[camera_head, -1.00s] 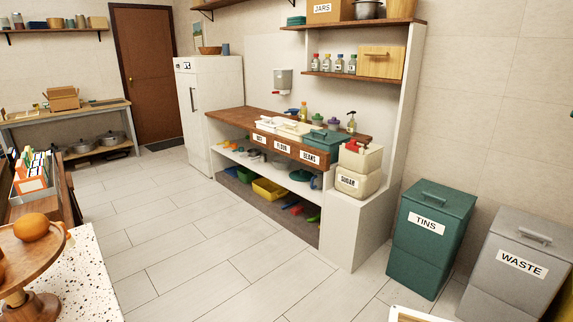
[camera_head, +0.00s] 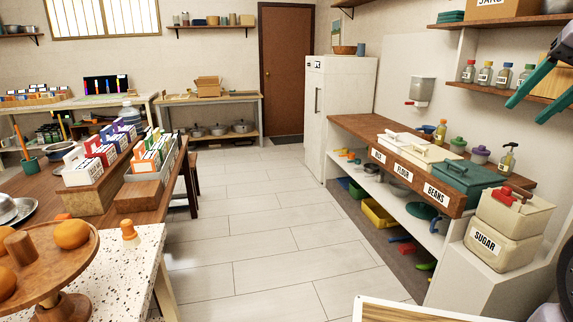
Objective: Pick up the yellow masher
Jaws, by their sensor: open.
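I cannot make out a yellow masher in this view. Small orange and yellow items (camera_head: 346,153) lie on the shelf under the wooden counter (camera_head: 375,130), too small to identify. My gripper (camera_head: 526,111) shows at the upper right edge as two teal fingers. They are spread apart with nothing between them, in front of the wall shelf and away from the counter in the picture.
A cream SUGAR bin (camera_head: 487,241) stands at the counter's near end. A speckled table (camera_head: 125,260) and a wooden stand with oranges (camera_head: 75,262) are at left. The tiled floor (camera_head: 270,240) between is clear.

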